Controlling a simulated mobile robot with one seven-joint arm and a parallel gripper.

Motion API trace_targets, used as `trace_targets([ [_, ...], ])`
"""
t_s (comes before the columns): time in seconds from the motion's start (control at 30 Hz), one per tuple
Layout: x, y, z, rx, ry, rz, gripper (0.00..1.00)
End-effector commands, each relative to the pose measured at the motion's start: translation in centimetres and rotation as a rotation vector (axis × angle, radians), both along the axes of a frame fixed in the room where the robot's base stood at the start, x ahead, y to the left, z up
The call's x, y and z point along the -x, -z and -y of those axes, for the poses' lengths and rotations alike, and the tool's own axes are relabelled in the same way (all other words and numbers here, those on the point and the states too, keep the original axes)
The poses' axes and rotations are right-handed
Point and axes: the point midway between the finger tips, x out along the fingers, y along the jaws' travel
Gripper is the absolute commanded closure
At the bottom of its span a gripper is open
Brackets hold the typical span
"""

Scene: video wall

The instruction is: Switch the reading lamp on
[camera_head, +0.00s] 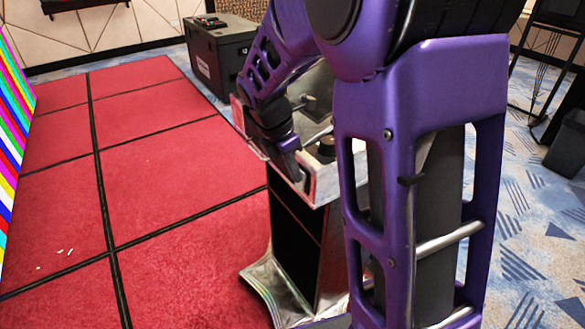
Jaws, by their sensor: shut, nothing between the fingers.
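A lectern (325,188) with a pale metallic rim and dark sides stands in the middle, partly hidden behind my purple arm. A thin pale stem (318,135) and a small dark round part (326,149) show inside its top; they look like the reading lamp, but its switch cannot be made out and I cannot tell whether it is lit. My gripper (290,165) is shut and empty, pointing down at the left part of the lectern's top. Whether it touches anything there is unclear.
A black case (222,58) with small items on top stands behind. A black stand (548,70) and a dark bin (568,143) are at right.

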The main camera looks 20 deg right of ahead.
Motion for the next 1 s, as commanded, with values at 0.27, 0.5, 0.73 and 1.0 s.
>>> trace_targets([
  [0.27,0.0,-1.2,0.0,0.0,0.0,0.0,1.0],
  [0.5,0.0,-1.6,0.0,0.0,0.0,0.0,1.0],
  [0.73,0.0,-1.6,0.0,0.0,0.0,0.0,1.0],
  [1.0,-0.1,-2.3,-2.1,0.0,-0.001,-0.001,1.0],
])
